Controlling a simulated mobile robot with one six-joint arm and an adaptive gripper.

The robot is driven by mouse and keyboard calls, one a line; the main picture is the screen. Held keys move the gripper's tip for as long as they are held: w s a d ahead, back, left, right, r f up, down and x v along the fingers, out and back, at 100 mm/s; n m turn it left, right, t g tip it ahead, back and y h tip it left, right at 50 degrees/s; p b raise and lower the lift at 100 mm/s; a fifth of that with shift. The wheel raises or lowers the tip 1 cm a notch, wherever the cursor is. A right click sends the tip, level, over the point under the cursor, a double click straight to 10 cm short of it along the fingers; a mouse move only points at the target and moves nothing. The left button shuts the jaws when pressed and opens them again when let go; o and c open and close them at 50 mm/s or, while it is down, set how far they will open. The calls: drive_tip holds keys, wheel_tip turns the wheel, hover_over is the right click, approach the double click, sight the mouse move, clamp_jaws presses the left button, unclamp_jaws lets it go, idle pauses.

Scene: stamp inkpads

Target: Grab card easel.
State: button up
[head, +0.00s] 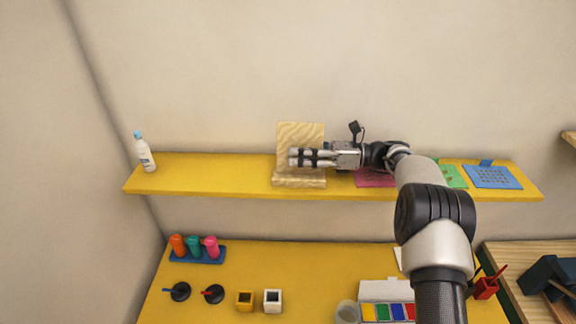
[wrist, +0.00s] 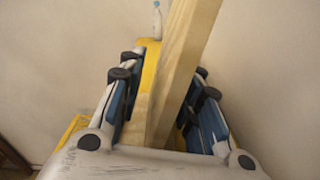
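The card easel (head: 300,133) is a pale wooden stand with an upright back panel and a low front ledge. It stands on the yellow shelf (head: 220,178), left of my arm. My gripper (head: 293,158) reaches in from the right, in front of the panel and above the ledge in the head view. In the wrist view the easel's wood (wrist: 180,70) runs between the two fingers of my gripper (wrist: 163,85). The fingers are apart, with a gap showing on the left side. Part of the easel is hidden behind my gripper in the head view.
A white bottle (head: 144,153) stands at the shelf's left end. Pink (head: 374,179), green (head: 455,176) and blue (head: 491,177) flat pieces lie on the shelf to the right. The yellow table (head: 300,262) below holds stamps and inkpads. The shelf between bottle and easel is clear.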

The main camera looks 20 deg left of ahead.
drive_tip(key=shift+w+d, duration=0.2)
drive_tip(key=shift+d, duration=0.25)
drive_tip(key=shift+c, duration=0.2)
clamp_jaws()
drive_tip(key=shift+a, duration=0.1)
